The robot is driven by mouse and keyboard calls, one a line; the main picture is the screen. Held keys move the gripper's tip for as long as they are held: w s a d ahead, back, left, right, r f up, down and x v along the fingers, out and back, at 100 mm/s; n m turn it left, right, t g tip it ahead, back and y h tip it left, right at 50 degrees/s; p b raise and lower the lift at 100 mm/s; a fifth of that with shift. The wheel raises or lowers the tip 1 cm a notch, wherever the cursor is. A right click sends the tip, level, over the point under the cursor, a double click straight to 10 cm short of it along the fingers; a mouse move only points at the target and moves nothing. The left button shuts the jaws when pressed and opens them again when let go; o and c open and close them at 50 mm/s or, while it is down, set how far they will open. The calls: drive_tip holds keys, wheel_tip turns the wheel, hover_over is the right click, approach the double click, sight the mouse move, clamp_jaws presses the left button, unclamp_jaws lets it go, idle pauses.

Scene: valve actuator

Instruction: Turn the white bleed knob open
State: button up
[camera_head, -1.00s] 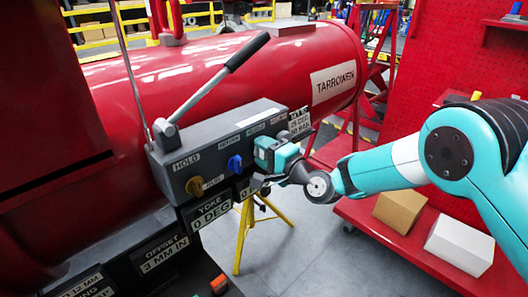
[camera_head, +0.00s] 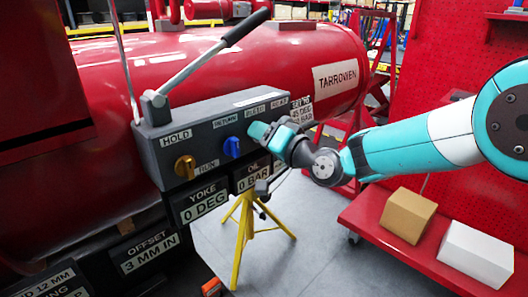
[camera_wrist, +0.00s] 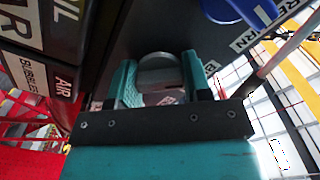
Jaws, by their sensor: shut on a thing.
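The white bleed knob (camera_wrist: 158,72) shows in the wrist view as a pale grey disc between the two teal fingers. My gripper (camera_wrist: 160,80) is shut on it, one finger on each side. In the head view my gripper (camera_head: 262,131) is against the front of the grey control box (camera_head: 205,130), under the BLEED label, and hides the knob. How far the knob is turned cannot be told.
A blue knob (camera_head: 232,147) under RETURN sits just left of my gripper; it also shows in the wrist view (camera_wrist: 238,9). An orange knob (camera_head: 185,168) is farther left. A long lever (camera_head: 205,60) rises from the box. A yellow tripod (camera_head: 245,225) stands below.

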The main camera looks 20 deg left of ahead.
drive_tip(key=n+b, duration=0.4)
drive_tip(key=b, duration=0.1)
drive_tip(key=shift+f+b, duration=0.35)
drive_tip(key=n+b, duration=0.3)
drive_tip(key=shift+r+n+b, duration=0.2)
drive_tip(key=shift+n+b, duration=0.1)
drive_tip(key=shift+r, duration=0.1)
drive_tip(key=o, duration=0.9)
drive_tip(key=b+v, duration=0.2)
drive_tip(key=v, duration=1.5)
drive_tip(key=shift+s+d, duration=0.15)
drive_tip(key=shift+d, duration=0.05)
